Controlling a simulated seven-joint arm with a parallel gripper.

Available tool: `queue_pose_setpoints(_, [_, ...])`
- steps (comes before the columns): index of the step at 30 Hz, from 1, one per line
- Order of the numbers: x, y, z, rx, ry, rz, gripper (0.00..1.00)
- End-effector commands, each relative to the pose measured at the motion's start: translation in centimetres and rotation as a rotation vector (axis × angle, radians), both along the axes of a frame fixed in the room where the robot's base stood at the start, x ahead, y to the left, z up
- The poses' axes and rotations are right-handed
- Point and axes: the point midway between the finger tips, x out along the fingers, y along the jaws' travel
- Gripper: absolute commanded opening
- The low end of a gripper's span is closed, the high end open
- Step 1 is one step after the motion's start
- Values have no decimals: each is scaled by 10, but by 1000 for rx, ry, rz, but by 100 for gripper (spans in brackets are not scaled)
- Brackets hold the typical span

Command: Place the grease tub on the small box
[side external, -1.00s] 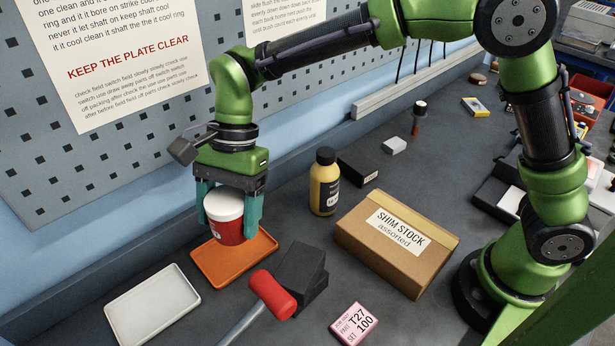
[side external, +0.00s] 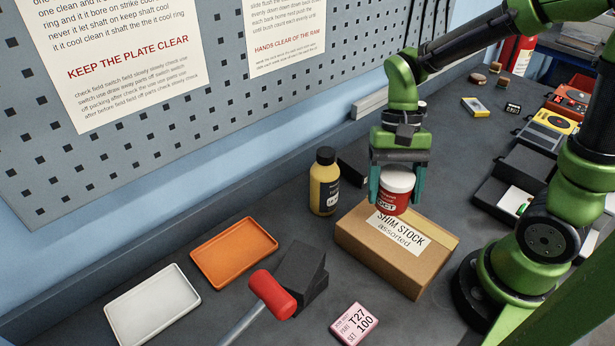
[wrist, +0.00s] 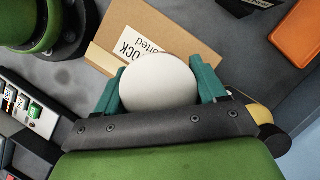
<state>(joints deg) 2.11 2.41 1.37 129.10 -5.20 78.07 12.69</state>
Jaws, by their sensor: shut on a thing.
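The grease tub (side external: 393,195) is red with a white lid and upright. My gripper (side external: 396,192) is shut on it, one teal finger on each side. In the side external view the tub is over the back part of the small box (side external: 400,262), a brown carton labelled SHIM STOCK; I cannot tell whether its base touches the box top. In the wrist view the white lid (wrist: 158,84) fills the space between the fingers and hides part of the box (wrist: 118,30).
A yellow bottle (side external: 324,187) stands just left of the box. An orange tray (side external: 233,252) and a white tray (side external: 152,305) lie empty at left. A red-headed mallet (side external: 272,294) and a dark angled block (side external: 300,277) are nearby, with a pink label card (side external: 354,323) in front.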

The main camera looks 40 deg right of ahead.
Motion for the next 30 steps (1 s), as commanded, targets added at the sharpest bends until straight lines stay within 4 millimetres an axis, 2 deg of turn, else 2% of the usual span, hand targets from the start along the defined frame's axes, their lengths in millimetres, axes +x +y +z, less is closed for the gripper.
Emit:
queue_pose_setpoints(11, [0,0,-46,1,2,-3,28])
queue_pose_setpoints(23, [1,1,-50,1,-1,-4,28])
queue_pose_setpoints(24, [1,1,-51,1,-1,-4,74])
queue_pose_setpoints(28, [1,0,-51,1,-1,-4,93])
queue_pose_setpoints(30, [1,0,-51,0,-2,-4,96])
